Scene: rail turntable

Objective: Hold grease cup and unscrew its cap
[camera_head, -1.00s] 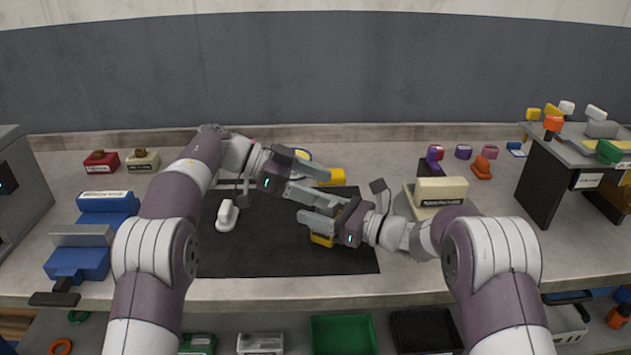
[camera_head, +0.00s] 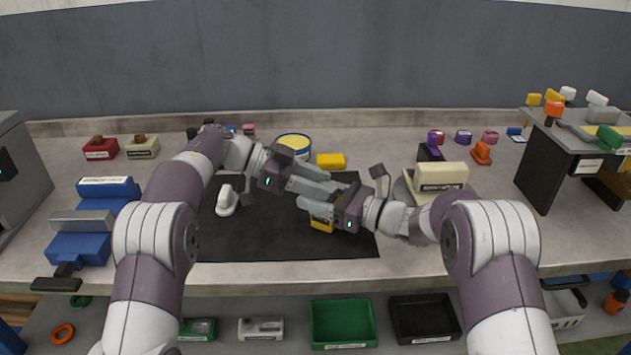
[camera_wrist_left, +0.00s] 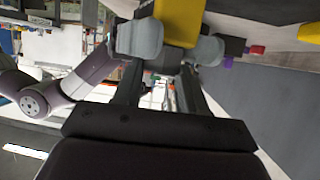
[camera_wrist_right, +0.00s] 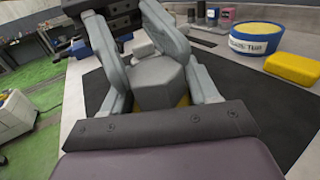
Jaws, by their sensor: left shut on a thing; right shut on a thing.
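The yellow grease cup (camera_head: 321,223) shows partly below my grippers over the dark mat (camera_head: 260,245). The fingers hide most of the cup and the join.
A white bottle-like part (camera_head: 226,200) lies on the mat at left. A yellow block (camera_head: 331,160) and a blue-and-yellow round tub (camera_head: 294,145) stand behind. A blue vise-like fixture (camera_head: 95,220) is at left, a cream block (camera_head: 440,177) at right. Bins sit below the front edge.

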